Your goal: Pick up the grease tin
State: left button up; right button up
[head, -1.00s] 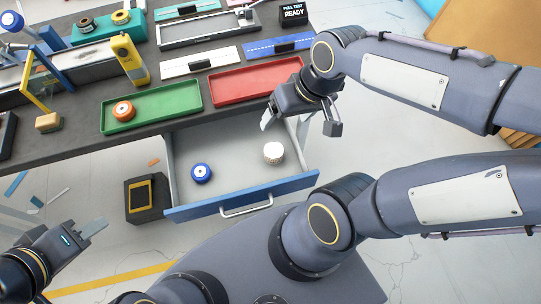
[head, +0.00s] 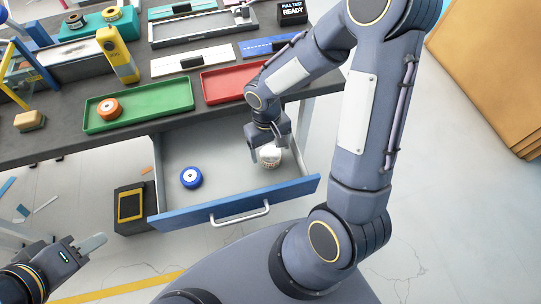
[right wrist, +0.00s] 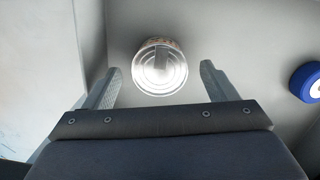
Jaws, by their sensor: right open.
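The grease tin (head: 270,157), a round, pale tin, stands in the open drawer (head: 207,153), toward its right side. My right gripper (head: 268,146) reaches down into the drawer at the tin and is open. In the right wrist view the tin's silver lid (right wrist: 160,70) lies between and slightly beyond the two fingers, with a gap on each side. I cannot tell how far the fingertips are above the drawer floor. My left gripper (head: 92,244) is at the lower left, away from the drawer; its jaw opening is not clear.
A blue-edged roll (head: 191,177) lies in the drawer left of the tin and shows in the right wrist view (right wrist: 308,82). Drawer walls and the bench edge border the tin. A green tray (head: 150,103) with an orange roll and a red tray (head: 228,83) sit on the bench above.

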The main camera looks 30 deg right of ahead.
notch_tip(320, 180, down, 2)
jog(key=shift+s+f, duration=0.15)
jog(key=shift+f, duration=0.1)
jog(key=c, duration=1.1)
jog(key=shift+r, duration=0.1)
